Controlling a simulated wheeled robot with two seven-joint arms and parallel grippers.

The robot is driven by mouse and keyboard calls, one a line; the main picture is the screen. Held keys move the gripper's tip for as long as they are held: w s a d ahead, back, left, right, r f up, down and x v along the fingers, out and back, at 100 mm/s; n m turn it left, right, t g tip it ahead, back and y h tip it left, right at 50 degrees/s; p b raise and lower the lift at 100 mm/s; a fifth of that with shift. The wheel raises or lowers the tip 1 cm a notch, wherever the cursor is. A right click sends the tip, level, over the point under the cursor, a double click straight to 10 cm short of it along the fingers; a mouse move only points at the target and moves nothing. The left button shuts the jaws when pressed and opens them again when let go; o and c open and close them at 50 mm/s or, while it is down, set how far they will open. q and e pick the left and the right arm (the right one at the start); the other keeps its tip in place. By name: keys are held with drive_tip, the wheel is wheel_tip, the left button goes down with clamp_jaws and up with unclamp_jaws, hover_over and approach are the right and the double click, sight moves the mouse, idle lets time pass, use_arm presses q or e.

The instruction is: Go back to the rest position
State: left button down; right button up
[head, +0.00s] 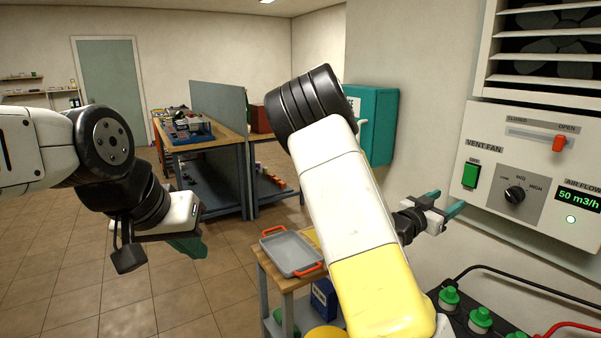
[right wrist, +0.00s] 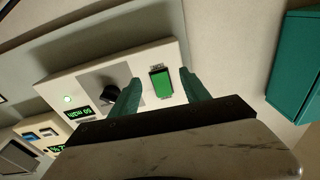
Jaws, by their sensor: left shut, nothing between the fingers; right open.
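My right gripper (head: 446,202) is open and empty in the head view, out in front of the wall near the vent fan panel (head: 535,165). In the right wrist view its two teal fingers (right wrist: 160,78) stand apart, with the green switch (right wrist: 161,84) of the panel showing between them. I see no contact with the panel. My left gripper (head: 188,246) hangs at the left of the head view, shut and empty, over the open tiled floor. Its fingers are partly hidden by its own body.
A grey tray (head: 290,252) with orange handles lies on a small wooden table below my right arm. Green-capped battery terminals (head: 480,318) and cables are at the lower right. A teal wall cabinet (head: 382,125) is behind my right arm. The floor at left is clear.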

wheel_tip(320, 180, down, 6)
drive_tip(key=w+a+y, duration=0.1)
drive_tip(key=a+y, duration=0.1)
drive_tip(key=y, duration=0.3)
drive_tip(key=a+n+y, duration=0.4)
drive_tip(key=a+y, duration=0.6)
drive_tip(key=a, duration=0.6)
drive_tip(key=s+a+r+n+g+y, duration=0.1)
drive_tip(key=s+a+r+n+y, duration=0.4)
drive_tip(key=s+a+r, duration=0.4)
drive_tip(key=s+a+r+n+g+h, duration=0.1)
drive_tip(key=s+n, duration=0.3)
drive_tip(key=s, duration=1)
drive_tip(key=shift+s+a+r+g, duration=0.2)
drive_tip(key=shift+s+r+g, duration=0.15)
drive_tip(key=shift+r+g, duration=0.25)
drive_tip(key=shift+c, duration=0.4)
